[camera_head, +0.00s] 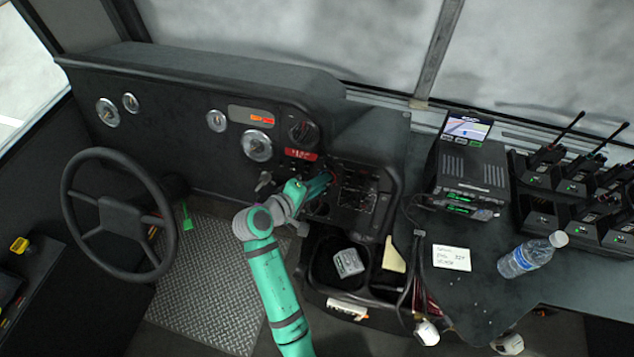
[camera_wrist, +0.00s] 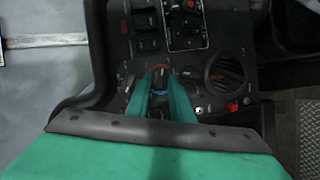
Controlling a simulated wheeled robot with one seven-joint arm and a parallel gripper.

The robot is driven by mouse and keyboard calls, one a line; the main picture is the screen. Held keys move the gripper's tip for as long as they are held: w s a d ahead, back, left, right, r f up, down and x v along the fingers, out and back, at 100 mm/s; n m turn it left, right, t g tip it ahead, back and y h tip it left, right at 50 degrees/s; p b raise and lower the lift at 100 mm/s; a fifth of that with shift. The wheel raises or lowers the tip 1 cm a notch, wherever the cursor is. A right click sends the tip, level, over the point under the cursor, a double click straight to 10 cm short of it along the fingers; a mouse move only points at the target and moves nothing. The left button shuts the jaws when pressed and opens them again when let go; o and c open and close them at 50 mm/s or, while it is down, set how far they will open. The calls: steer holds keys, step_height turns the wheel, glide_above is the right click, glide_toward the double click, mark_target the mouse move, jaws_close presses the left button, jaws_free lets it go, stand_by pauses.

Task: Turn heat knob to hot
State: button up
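In the wrist view, a small dark knob (camera_wrist: 160,76) sits on the black control panel, with a red mark above it and a blue mark below it. It appears to be the heat knob. The two green fingers of my gripper (camera_wrist: 160,82) are on either side of it, apart from each other. I cannot tell whether they press on the knob. The fingers partly hide the knob's sides and its markings. In the head view, my gripper (camera_head: 322,186) reaches the left part of the control panel (camera_head: 357,165), and the knob itself is hidden.
A round dark vent (camera_wrist: 227,72) and a red button (camera_wrist: 232,107) lie right of the fingers in the wrist view. Switches (camera_wrist: 146,22) are above. In the head view, the steering wheel (camera_head: 118,212) is left; a radio unit (camera_head: 470,168) and a bottle (camera_head: 530,256) are right.

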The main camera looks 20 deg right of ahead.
steer(key=v, duration=1.1)
steer(key=shift+w, duration=0.1)
steer(key=s+a+f+n+t+y, duration=0.1)
steer(key=s+a+f+t+y, duration=0.2)
steer(key=s+f, duration=0.4)
steer(key=s+a+f+n+t+y, duration=0.1)
steer(key=s+a+f+t+y, duration=0.1)
steer(key=s+a+f+y, duration=0.4)
steer(key=s+r+m+t+y, duration=0.1)
steer(key=s+r+m+t, duration=0.1)
steer(key=s+r, duration=0.3)
steer(key=s+r+m+t+y, duration=0.1)
steer(key=s+r+m, duration=0.3)
steer(key=s, duration=0.9)
steer(key=shift+d+r+m+t, duration=0.4)
steer(key=shift+d+r, duration=0.1)
steer(key=shift+r, duration=0.35)
